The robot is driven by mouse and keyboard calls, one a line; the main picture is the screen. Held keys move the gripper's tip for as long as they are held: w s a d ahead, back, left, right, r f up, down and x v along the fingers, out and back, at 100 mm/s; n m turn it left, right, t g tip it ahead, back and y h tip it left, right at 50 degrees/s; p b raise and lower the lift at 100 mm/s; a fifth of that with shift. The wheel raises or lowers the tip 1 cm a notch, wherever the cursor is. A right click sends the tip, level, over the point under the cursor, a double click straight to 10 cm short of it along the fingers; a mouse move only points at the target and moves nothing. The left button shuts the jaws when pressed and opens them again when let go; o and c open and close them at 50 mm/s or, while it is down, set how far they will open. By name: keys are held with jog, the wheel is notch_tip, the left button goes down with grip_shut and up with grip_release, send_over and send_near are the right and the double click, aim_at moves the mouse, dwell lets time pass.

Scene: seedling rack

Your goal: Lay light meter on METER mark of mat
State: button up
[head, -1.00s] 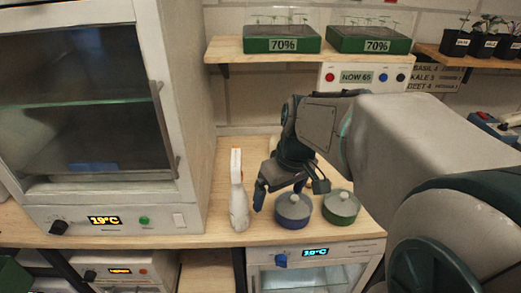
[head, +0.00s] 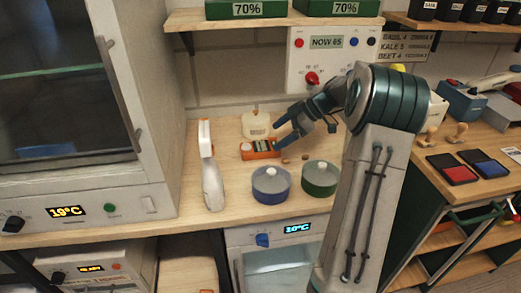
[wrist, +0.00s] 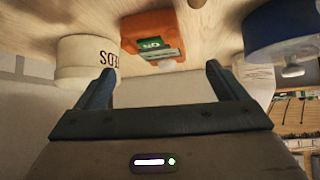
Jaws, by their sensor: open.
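The light meter appears to be the orange device (head: 260,149) lying on the wooden counter in the head view, behind the blue-lidded pot. In the wrist view the orange device (wrist: 150,35) shows a green display and a white knob, beyond the fingertips and between them. My gripper (head: 279,134) is open and empty, just right of the device in the head view and apart from it. The wrist view shows its two spread fingers (wrist: 160,76). I cannot make out the mat or its METER mark in any view.
A cream SEEDS pot (head: 257,125) stands close behind the device. A blue pot (head: 271,186), a green pot (head: 320,179) and a white spray bottle (head: 211,178) stand in front. Red (head: 453,169) and blue (head: 484,164) ink pads lie on the right bench.

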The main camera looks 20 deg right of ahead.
aim_at(262, 146)
jog(key=x, duration=0.7)
jog(key=shift+a, duration=0.1)
jog(key=shift+c, duration=0.3)
jog(key=c, duration=1.2)
jog(key=shift+c, duration=0.3)
